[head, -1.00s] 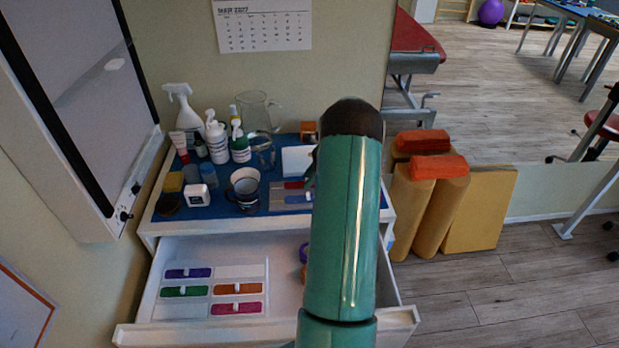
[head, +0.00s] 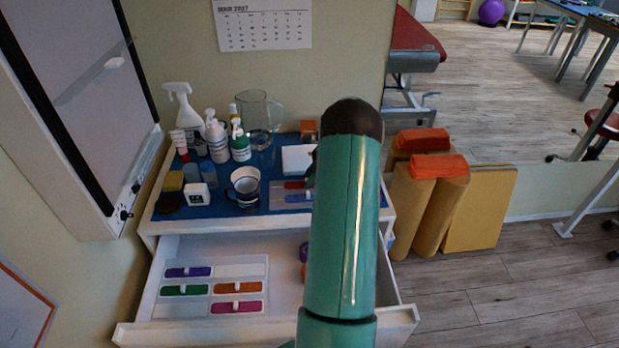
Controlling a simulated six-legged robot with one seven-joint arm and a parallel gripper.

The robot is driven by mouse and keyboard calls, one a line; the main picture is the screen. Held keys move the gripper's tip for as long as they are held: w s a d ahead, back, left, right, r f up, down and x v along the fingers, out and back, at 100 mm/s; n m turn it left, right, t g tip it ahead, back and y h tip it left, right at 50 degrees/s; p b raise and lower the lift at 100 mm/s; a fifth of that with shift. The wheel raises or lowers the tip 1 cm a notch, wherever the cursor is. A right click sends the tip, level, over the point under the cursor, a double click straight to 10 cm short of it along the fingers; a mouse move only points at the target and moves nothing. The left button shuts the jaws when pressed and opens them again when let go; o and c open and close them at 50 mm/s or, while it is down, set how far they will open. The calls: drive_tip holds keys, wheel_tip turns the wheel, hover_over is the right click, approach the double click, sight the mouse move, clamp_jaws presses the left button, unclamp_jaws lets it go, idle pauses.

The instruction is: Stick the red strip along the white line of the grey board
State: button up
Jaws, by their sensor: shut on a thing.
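A grey board (head: 277,203) lies on the blue top of the white cabinet, and its right end is hidden behind my arm. A red strip (head: 293,184) shows on the far part of the board, and a blue strip (head: 298,198) lies nearer, both partly cut off by my arm. Whether the red strip is stuck down or held cannot be told. No white line can be made out clearly. My teal arm stands upright in front of the cabinet's right side. My gripper's fingers are hidden behind it.
The open drawer (head: 185,335) holds a pale tray (head: 240,269) with purple, green, orange and magenta strips. A mug (head: 245,187), bottles (head: 216,140) and a glass jug (head: 259,112) crowd the top's left and back. Bolsters (head: 440,205) stand right of the cabinet.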

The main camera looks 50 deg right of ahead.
drive_tip(key=o, duration=1.6)
drive_tip(key=shift+r, duration=3.5)
